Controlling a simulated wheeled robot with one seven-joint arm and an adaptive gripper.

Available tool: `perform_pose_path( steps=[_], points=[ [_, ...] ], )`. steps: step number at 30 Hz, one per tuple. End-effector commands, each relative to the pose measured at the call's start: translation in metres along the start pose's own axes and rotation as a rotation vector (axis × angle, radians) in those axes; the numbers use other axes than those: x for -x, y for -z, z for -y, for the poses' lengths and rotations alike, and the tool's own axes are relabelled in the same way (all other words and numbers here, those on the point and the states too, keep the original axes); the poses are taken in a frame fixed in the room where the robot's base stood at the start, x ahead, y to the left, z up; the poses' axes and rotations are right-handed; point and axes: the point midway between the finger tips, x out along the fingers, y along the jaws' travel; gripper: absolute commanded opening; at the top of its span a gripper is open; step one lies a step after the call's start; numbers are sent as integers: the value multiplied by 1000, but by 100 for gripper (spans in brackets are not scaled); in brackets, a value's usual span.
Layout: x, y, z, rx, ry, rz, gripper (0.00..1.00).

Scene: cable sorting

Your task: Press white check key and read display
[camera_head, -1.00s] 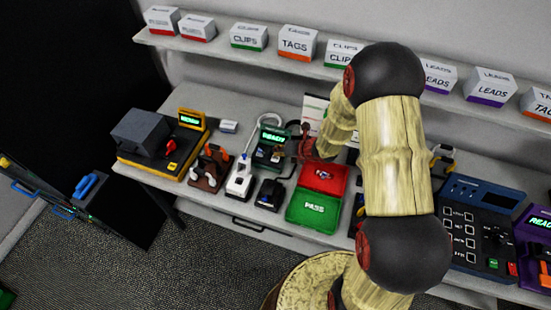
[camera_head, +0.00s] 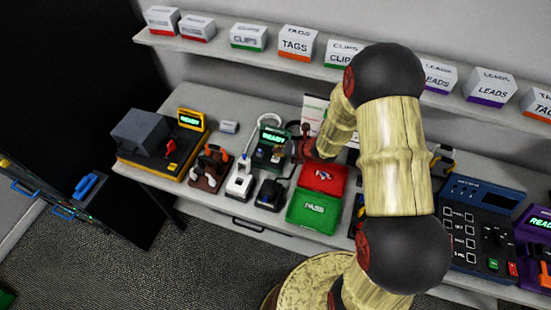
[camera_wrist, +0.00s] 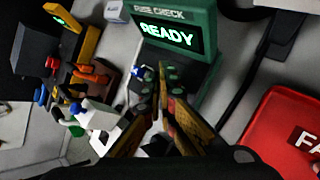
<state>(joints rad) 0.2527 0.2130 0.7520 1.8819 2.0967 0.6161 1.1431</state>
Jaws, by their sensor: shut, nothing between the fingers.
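The green fuse checker (camera_wrist: 190,25) stands below my gripper in the wrist view, and its display (camera_wrist: 168,33) reads READY. In the head view the checker (camera_head: 272,138) is left of my gripper (camera_head: 292,152). My gripper (camera_wrist: 161,84) is shut and empty, with its fingertips over the checker's front, below the display. I cannot tell whether the tips touch it. The white check key cannot be made out clearly; the fingers cover part of the checker's front.
A red FAIL tray (camera_wrist: 277,115) lies right of the checker, with a green PASS tray (camera_head: 314,209) in front of it in the head view. A white clamp-like device (camera_head: 239,182) and a brown rack (camera_head: 208,170) stand to the left. A shelf of labelled boxes runs behind.

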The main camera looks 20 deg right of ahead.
Motion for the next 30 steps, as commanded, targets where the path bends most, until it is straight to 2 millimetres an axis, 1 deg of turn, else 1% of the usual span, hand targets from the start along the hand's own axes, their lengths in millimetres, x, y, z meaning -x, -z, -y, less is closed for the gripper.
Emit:
perform_pose_path(
  steps=[7,30],
  points=[
    [-6,4,4,0,0,0,0],
    [-8,6,6,0,0,0,0]
  ],
)
